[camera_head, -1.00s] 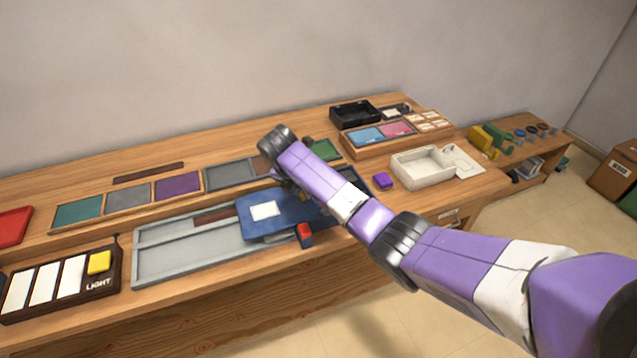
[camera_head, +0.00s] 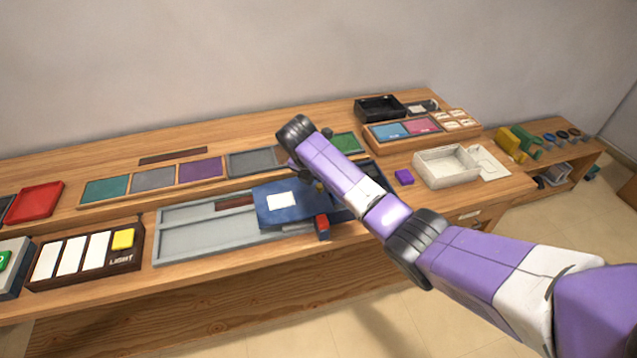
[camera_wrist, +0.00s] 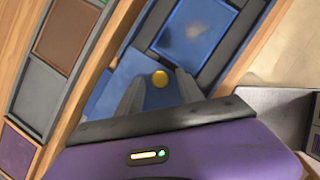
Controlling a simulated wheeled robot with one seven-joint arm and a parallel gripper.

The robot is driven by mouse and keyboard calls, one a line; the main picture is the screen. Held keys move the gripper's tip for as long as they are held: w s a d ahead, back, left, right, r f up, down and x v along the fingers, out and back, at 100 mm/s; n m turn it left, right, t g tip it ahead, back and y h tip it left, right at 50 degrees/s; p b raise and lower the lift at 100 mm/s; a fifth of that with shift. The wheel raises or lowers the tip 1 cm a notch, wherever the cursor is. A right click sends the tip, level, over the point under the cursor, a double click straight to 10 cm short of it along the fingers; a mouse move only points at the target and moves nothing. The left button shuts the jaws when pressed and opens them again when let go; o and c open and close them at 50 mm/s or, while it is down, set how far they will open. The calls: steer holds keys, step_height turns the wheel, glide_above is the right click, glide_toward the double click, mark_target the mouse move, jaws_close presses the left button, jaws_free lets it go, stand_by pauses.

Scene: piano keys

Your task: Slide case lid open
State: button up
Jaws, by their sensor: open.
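The grey case (camera_head: 190,243) lies along the front of the bench. Its blue lid (camera_head: 265,212), with a white label (camera_head: 281,200), covers part of it; a grey tray area shows at left. A red-topped block (camera_head: 322,226) is at the lid's front edge. In the wrist view the blue lid (camera_wrist: 125,72) carries a round yellow knob (camera_wrist: 160,78). My gripper (camera_wrist: 159,75) is open, its two fingers on either side of the knob; contact cannot be told. A dark-framed blue panel (camera_wrist: 195,35) lies beyond. My arm hides part of the case's right end in the head view.
A panel with white keys and a yellow LIGHT button (camera_head: 123,239) is left of the case. Coloured tiles (camera_head: 153,179) lie behind it. A black tray (camera_head: 380,108) is at the back.

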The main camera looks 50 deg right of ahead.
steer(key=v, duration=0.7)
steer(key=shift+r+b, duration=0.2)
steer(key=shift+b, duration=0.1)
steer(key=shift+a, duration=0.1)
